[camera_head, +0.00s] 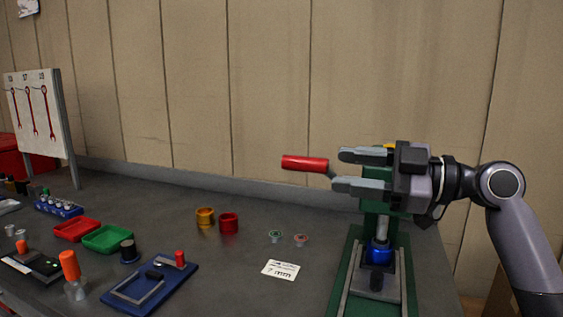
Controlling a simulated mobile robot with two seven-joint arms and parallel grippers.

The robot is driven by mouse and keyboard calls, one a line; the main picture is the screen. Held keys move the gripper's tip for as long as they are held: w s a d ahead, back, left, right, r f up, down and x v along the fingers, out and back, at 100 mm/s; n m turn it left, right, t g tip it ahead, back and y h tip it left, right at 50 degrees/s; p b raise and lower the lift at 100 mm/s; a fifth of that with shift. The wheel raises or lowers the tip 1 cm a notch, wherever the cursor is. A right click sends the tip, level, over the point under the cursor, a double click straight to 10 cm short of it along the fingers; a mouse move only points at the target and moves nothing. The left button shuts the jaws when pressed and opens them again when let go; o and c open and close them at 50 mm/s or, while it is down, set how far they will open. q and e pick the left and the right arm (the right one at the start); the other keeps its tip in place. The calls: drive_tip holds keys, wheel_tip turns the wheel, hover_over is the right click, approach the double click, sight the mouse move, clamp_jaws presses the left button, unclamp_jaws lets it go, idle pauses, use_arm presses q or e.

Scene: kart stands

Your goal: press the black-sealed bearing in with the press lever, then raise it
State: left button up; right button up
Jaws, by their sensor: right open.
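A green bench press (345,273) stands at the right of the bench. Its lever has a red handle (305,163) that points left, roughly level. A blue holder (379,256) sits low on the press, under the ram. I cannot make out the black-sealed bearing there. My right gripper (350,170) is open in front of the press head, fingers pointing left. The red handle lies just left of its fingertips, and the lever's grey rod runs toward the gap between them. I see no grip on it. My left gripper is not in view.
A white card (281,269), two small ring-like parts (301,239), a red cup (229,223) and a brass cup (205,217) lie left of the press. Further left are a blue fixture (180,280), a green tray (108,238) and a red tray (77,229).

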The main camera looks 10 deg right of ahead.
sight(315, 166)
drive_tip(key=p+x, duration=0.2)
drive_tip(key=x, duration=0.5)
drive_tip(key=shift+r, duration=0.15)
drive_tip(key=shift+w+a, duration=0.25)
drive_tip(key=shift+a, duration=0.15)
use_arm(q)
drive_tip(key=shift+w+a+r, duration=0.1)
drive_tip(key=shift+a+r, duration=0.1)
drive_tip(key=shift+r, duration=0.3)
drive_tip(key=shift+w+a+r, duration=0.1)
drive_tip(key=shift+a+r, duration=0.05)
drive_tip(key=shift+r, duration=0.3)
use_arm(e)
clamp_jaws()
